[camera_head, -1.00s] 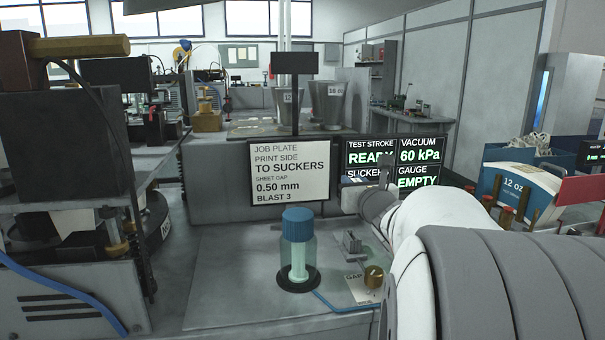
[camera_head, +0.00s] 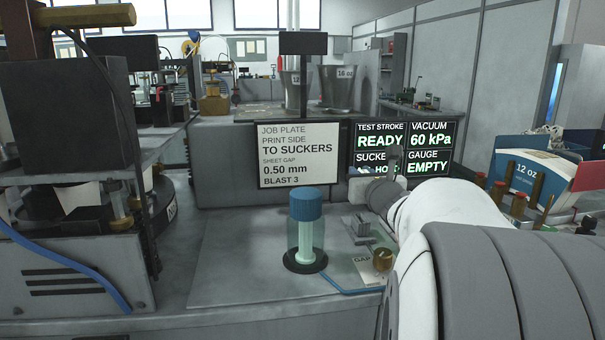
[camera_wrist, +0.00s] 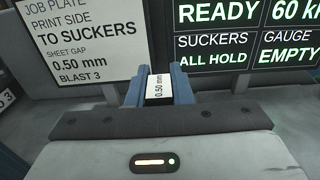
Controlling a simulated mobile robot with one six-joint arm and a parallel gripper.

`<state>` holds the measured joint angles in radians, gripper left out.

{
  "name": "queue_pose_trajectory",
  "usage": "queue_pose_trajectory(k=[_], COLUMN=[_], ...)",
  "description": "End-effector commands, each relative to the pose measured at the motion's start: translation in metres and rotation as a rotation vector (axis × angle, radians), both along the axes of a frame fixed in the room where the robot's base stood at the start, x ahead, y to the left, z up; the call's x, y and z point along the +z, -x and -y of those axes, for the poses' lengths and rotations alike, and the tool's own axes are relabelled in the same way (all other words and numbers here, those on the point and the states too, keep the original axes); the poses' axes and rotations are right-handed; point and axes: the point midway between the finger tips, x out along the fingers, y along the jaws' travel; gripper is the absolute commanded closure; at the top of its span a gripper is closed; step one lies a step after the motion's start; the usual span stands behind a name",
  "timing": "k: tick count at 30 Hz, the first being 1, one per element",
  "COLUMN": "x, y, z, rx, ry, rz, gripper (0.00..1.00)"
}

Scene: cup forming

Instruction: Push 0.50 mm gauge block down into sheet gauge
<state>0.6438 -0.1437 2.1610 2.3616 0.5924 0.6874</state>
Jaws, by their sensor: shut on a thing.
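In the head view my gripper (camera_head: 393,162) is partly hidden by my arm, in front of the display, and the block cannot be made out there. A small grey slotted fixture (camera_head: 360,228), which looks like the sheet gauge, stands on the bench below my gripper, apart from it. The display (camera_head: 403,150) reads GAUGE EMPTY.
A brass knob (camera_head: 383,259) on a GAP label is close in front of the fixture. A clear cylinder with a blue cap (camera_head: 305,205) stands to its left, with a blue hose. The job plate sign (camera_head: 298,155) stands behind. Bare bench (camera_head: 240,260) lies at left.

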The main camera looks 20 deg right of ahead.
Motion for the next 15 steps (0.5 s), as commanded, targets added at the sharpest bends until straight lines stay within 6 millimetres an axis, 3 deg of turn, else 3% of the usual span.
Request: queue_pose_trajectory(k=[1, 6, 15], x=[-0.010, -0.025, -0.033], y=[0.000, 0.000, -0.001], z=[0.000, -0.001, -0.001], rx=[0.000, 0.001, 0.002], ry=[0.000, 0.000, 0.000], rz=[0.001, 0.001, 0.001], gripper=[1.00, 1.00, 1.00])
